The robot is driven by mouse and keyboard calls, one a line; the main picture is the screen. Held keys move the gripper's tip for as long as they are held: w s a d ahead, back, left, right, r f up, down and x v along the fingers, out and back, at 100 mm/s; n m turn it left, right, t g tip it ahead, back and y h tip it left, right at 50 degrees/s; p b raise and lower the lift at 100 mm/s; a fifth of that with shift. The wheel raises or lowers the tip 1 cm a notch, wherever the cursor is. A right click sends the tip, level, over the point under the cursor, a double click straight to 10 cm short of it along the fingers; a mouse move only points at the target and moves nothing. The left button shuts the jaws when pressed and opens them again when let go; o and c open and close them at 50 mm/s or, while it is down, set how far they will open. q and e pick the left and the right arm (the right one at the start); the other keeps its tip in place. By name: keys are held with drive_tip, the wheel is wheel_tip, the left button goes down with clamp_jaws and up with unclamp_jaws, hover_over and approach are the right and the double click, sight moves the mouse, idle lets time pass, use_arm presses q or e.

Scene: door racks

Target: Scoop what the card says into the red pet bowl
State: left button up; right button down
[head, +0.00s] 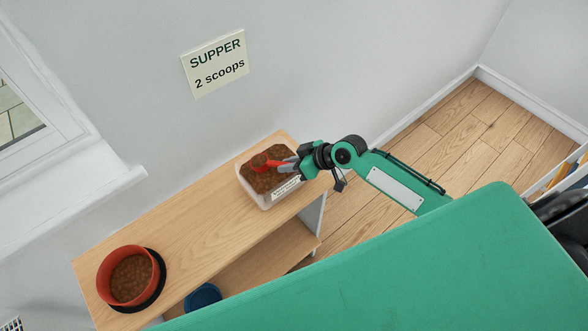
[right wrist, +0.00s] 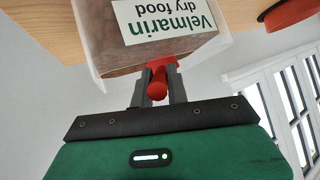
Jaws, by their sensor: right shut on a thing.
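A card (head: 216,63) on the wall reads "SUPPER 2 scoops". The red pet bowl (head: 103,279) stands at the left end of the wooden shelf unit and has brown kibble in it. A clear bin (head: 268,201) of brown dry food stands at the far right end of the top; its label reads "Velmarin dry food" in the right wrist view (right wrist: 168,20). My right gripper (head: 296,165) is shut on the handle of a red scoop (head: 268,163), which is at the kibble in the bin. The red handle (right wrist: 158,82) shows between the fingers. My left gripper is not in view.
The wooden top (head: 185,218) is clear between bowl and bin. A blue round container (head: 203,297) sits on the lower shelf. A window (head: 30,110) with a sill is at the left, and a wall runs behind the unit.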

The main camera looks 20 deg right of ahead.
drive_tip(key=shift+f+t+y+b, duration=0.15)
drive_tip(key=shift+t+y+b, duration=0.2)
drive_tip(key=shift+b, duration=0.9)
drive_tip(key=shift+s+d+r, duration=0.15)
drive_tip(key=shift+r, duration=0.1)
drive_tip(key=shift+y+b+v, duration=0.25)
drive_tip(key=shift+b+v, duration=0.1)
drive_tip(key=shift+v, duration=0.55)
drive_tip(key=shift+s+d+r+b, duration=0.2)
drive_tip(key=shift+s+b, duration=0.05)
drive_tip(key=shift+b, duration=0.15)
drive_tip(key=shift+t+y, duration=0.6)
drive_tip(key=shift+t, duration=0.05)
drive_tip(key=r+b, duration=0.1)
drive_tip(key=s+d+r, duration=0.1)
drive_tip(key=s+d+r+b, duration=0.1)
drive_tip(key=r, duration=0.1)
drive_tip(key=shift+b, duration=0.3)
